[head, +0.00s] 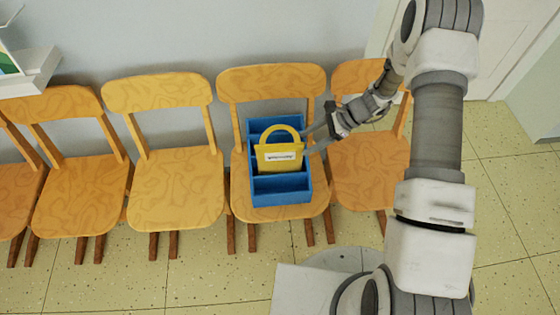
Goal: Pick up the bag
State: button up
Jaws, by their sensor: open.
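The yellow bag (272,165), with a rounded handle loop on top and a white label on its front, sits upright in a blue compartmented holder (281,197). The holder rests on the seat of a wooden chair (238,197). My gripper (312,138) is open, just right of the bag and near its upper right side. The fingers appear close to the holder's right edge; I cannot tell whether they touch it. Nothing shows between the fingers.
Several more wooden chairs stand in a row along the wall, including one on the left (178,190) and one on the right (365,178), partly behind my arm. A white shelf (32,75) is at the upper left. The tiled floor (130,285) in front is clear.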

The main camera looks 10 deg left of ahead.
aim_at(285, 154)
jog(key=x, duration=0.3)
jog(key=b+x, duration=0.1)
jog(key=x, duration=0.2)
jog(key=b+x, duration=0.1)
jog(key=x, duration=0.2)
jog(key=shift+w+a+f, duration=0.2)
jog(key=shift+a+f, duration=0.1)
grip_shut()
jog(key=shift+r, duration=0.1)
